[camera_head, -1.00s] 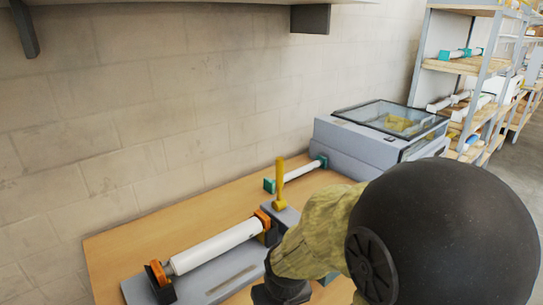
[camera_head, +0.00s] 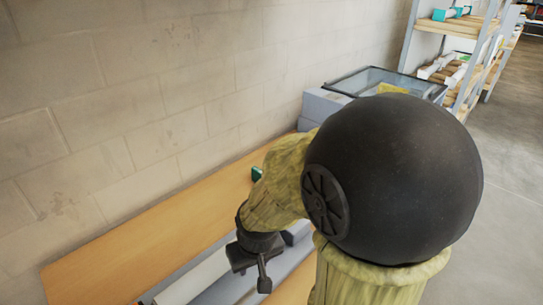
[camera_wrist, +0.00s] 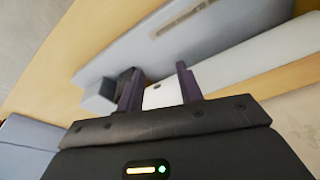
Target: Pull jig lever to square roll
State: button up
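In the head view the white roll (camera_head: 201,279) lies on the grey jig (camera_head: 235,287) at the bottom of the picture, partly cut off and partly covered by my arm. My gripper (camera_head: 262,276) is above the jig near the roll. The yellow jig lever is not visible in either current view. In the wrist view my gripper (camera_wrist: 158,80) has its two dark fingers apart, with no object clearly held. Beyond them show the white roll (camera_wrist: 240,65), the grey jig base (camera_wrist: 190,38) with a slot, and a grey block (camera_wrist: 98,98).
The wooden table (camera_head: 110,262) is bare along the wall. A grey machine with a glass lid (camera_head: 375,80) stands behind my arm. Shelves (camera_head: 480,48) stand at the back right, with open floor in front.

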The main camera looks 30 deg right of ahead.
jog(key=shift+o, duration=1.2)
jog(key=w+d+r+m+g+p, duration=0.1)
jog(key=w+d+r+m+p, duration=0.1)
jog(key=w+d+r+m, duration=0.3)
jog(key=w+d+r+m+p, duration=0.2)
jog(key=w+d+r+m, duration=0.3)
jog(key=r+m, duration=0.9)
jog(key=w+d+r+m+g+p, duration=0.1)
jog(key=w+d+r+m+p, duration=0.1)
jog(key=w+d+r+m, duration=0.3)
jog(key=w+r+m, duration=0.3)
jog(key=r+m, duration=0.1)
jog(key=m, duration=0.1)
jog(key=shift+w+d+r+m+g, duration=0.15)
jog(key=shift+w+d+m+g, duration=0.15)
jog(key=shift+w+m, duration=0.1)
notch_tip(320, 180, down, 18)
jog(key=shift+r+p, duration=0.25)
jog(key=shift+p, duration=0.2)
